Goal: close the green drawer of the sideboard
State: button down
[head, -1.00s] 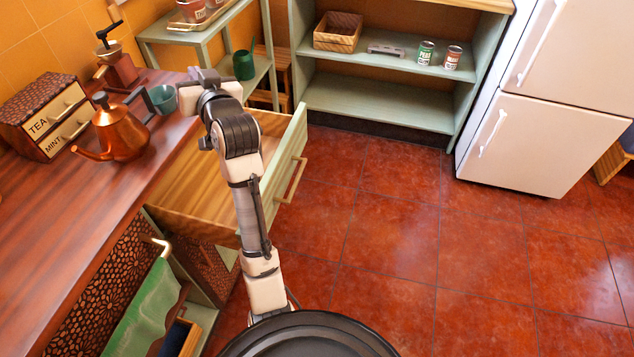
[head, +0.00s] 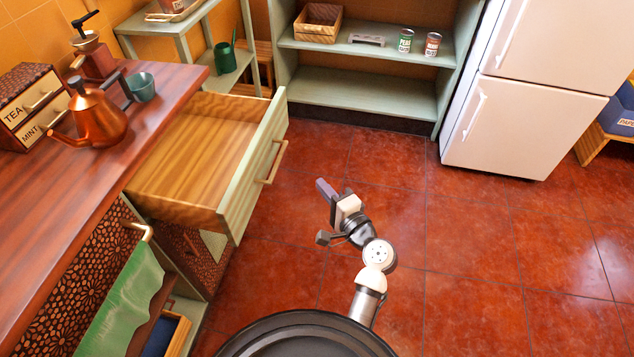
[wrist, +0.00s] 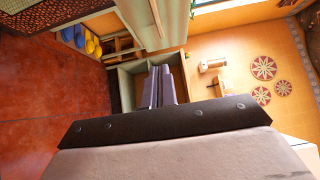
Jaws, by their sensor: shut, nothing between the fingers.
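The green drawer (head: 252,178) stands pulled out from the sideboard (head: 60,240), under the wooden top. It is open wide and looks empty, with a wooden inside and a long handle (head: 272,162) on its green front. My gripper (head: 322,212) is in the open floor space to the right of the drawer front, apart from it. In the wrist view my gripper's fingers (wrist: 160,88) are close together and hold nothing.
On the sideboard top are a copper kettle (head: 95,115), a teal cup (head: 141,87) and a small tea box (head: 30,105). A green towel (head: 125,305) hangs below. Shelves (head: 360,88) and a fridge (head: 525,120) stand behind. The red floor on the right is clear.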

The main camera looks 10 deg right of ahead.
jog(key=w+a+p, duration=0.3)
jog(key=w+a, duration=0.4)
jog(key=w, duration=0.1)
jog(key=shift+w+a, duration=0.15)
jog(key=shift+a, duration=0.1)
jog(key=shift+a, duration=0.1)
